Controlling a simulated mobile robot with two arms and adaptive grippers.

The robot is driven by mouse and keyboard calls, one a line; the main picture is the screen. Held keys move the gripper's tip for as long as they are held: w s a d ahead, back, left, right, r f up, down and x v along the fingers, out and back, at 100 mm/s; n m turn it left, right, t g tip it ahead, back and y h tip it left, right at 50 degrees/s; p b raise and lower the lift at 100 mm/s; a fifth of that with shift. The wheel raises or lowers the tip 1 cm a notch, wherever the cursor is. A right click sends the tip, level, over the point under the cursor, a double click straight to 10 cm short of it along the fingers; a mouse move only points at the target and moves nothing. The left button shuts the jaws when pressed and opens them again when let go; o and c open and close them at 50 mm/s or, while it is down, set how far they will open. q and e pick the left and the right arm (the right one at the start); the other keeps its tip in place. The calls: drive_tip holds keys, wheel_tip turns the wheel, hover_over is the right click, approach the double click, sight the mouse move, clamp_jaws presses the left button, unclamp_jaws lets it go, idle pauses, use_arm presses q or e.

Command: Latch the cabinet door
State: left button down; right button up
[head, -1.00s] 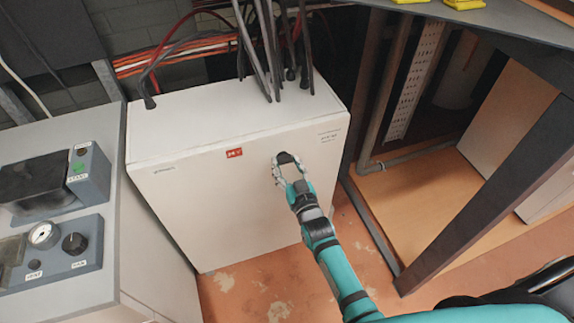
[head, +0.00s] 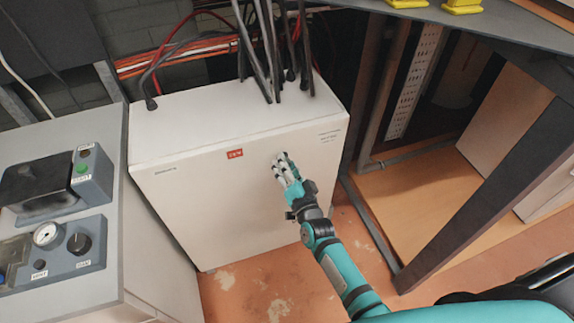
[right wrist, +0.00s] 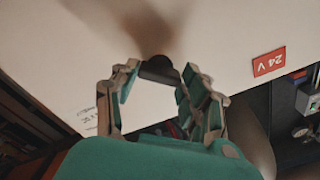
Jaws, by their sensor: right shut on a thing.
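The white cabinet door (head: 222,212) faces me in the head view and looks flush with the cabinet body. My right gripper (head: 281,158) is at the door's upper right part. In the right wrist view its fingers (right wrist: 160,84) are shut on a dark round latch knob (right wrist: 159,68) on the door. In the head view the fingers hide this knob. My left gripper is not in view.
Dark cables (head: 268,60) rise from the cabinet top (head: 195,115). A dark table frame (head: 490,195) stands at the right. Bare orange floor lies below the door.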

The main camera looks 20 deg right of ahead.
drive_tip(key=shift+m+b, duration=0.8)
drive_tip(key=shift+m, duration=3.8)
drive_tip(key=o, duration=1.2)
drive_tip(key=shift+c, duration=0.2)
drive_tip(key=s, duration=1.2)
drive_tip(key=shift+d, duration=0.2)
